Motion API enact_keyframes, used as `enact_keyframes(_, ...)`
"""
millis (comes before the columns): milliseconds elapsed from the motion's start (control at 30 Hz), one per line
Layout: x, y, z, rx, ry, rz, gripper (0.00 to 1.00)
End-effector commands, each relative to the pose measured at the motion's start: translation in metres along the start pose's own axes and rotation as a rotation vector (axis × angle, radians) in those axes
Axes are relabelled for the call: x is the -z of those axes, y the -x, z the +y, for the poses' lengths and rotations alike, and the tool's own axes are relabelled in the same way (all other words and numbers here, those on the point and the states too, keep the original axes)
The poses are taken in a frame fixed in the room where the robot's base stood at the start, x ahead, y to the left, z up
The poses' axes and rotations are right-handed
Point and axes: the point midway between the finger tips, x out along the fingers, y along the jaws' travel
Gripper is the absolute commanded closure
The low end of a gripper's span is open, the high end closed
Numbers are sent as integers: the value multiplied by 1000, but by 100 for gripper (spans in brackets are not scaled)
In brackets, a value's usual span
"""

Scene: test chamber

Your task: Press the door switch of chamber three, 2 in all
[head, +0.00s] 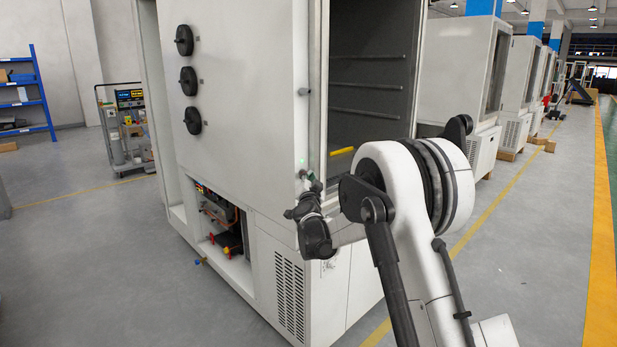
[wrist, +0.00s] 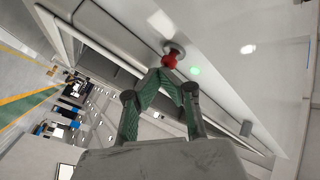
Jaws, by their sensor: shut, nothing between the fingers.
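The near white test chamber (head: 240,90) has its front opening uncovered, showing a dark interior with rails. In the wrist view a red door switch (wrist: 171,58) on a round grey base stands out from the pale frame. A small green light (wrist: 195,70) glows beside it; the green light also shows in the head view (head: 301,162). My gripper (wrist: 163,77) has green-padded fingers, shut with nothing between them. Its tips are right at the red switch; I cannot tell whether they touch. In the head view my gripper (head: 312,183) is at the chamber's front edge, partly hidden by my arm.
A yellow bar (head: 342,151) lies inside the chamber. More white chambers (head: 462,70) stand in a row behind on the right. A cart (head: 125,130) and blue shelves (head: 28,95) stand at left. The grey floor left of the chamber is mostly clear.

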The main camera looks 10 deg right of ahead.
Motion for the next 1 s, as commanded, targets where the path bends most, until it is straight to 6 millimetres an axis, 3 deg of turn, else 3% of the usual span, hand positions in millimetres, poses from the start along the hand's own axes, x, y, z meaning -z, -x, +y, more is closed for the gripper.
enact_keyframes(467,0,0,0,1,0,-1,100)
enact_keyframes(1000,11,16,12,0,0,-1,100)
